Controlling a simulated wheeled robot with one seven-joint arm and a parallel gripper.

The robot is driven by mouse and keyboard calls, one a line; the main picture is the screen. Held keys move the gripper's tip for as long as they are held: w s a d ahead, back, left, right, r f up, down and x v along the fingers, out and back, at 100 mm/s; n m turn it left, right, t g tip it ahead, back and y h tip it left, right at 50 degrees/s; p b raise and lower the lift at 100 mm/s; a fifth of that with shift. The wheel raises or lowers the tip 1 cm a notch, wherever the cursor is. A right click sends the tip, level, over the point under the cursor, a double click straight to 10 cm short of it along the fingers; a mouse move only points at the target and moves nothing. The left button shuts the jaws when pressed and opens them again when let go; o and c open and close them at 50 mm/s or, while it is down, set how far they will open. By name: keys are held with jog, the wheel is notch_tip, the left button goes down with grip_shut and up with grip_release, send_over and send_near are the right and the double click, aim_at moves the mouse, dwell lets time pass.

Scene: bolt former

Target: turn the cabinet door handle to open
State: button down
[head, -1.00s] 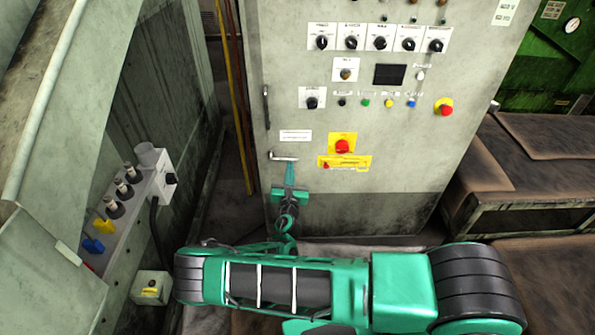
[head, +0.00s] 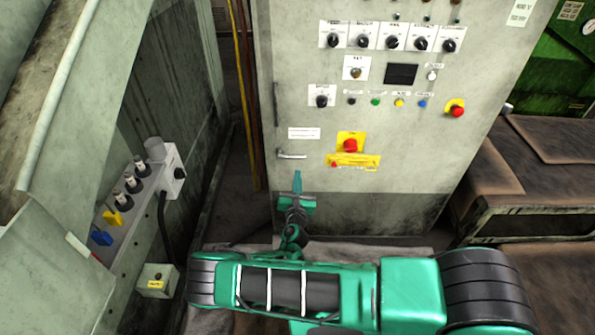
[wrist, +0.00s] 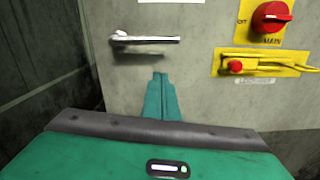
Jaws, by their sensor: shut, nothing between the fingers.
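The cabinet door (head: 300,92) is a pale grey panel with a dark dirty band along its bottom. Its handle (head: 291,155) is a silver lever near the left edge, lying about level. The handle also shows in the wrist view (wrist: 146,38), with its pivot at the left end. My gripper (head: 297,174) is green and shut with nothing in it. Its fingertips are just below the handle, apart from it in the picture. In the wrist view the fingers (wrist: 161,75) point up at the door, below the handle's right end.
A red knob (head: 350,145) on a yellow plate is right of the handle. Rows of switches (head: 393,42) are above. A grey box with levers (head: 140,195) stands at left, and a brown-topped bench (head: 545,150) at right.

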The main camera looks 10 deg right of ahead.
jog(key=v, duration=0.8)
jog(key=shift+s, duration=0.35)
jog(key=s+d+r+m+g+h, duration=0.4)
jog(key=d+r+m+g, duration=0.4)
jog(key=d+m, duration=0.4)
jog(key=s+d+r+m+g+h, duration=0.3)
jog(key=s+d+r+m+g, duration=0.2)
jog(key=d+r+m+g, duration=0.55)
jog(key=s+d+r+m+g+y, duration=0.1)
jog(key=s+d+r+m+y, duration=0.2)
jog(key=s+r+m, duration=0.3)
jog(key=s+d+r+m+y, duration=0.3)
jog(key=s+d+m+y, duration=0.1)
jog(key=s, duration=0.4)
jog(key=s+a+r+m+t+y, duration=0.1)
jog(key=s+a+r+m+y, duration=0.1)
jog(key=s+r, duration=0.3)
jog(key=s+a+r+m+y, duration=0.2)
jog(key=s+r, duration=0.3)
jog(key=s, duration=0.5)
jog(key=shift+s+m+t+y, duration=0.25)
jog(key=shift+m+t+y, duration=0.1)
jog(key=shift+m, duration=0.3)
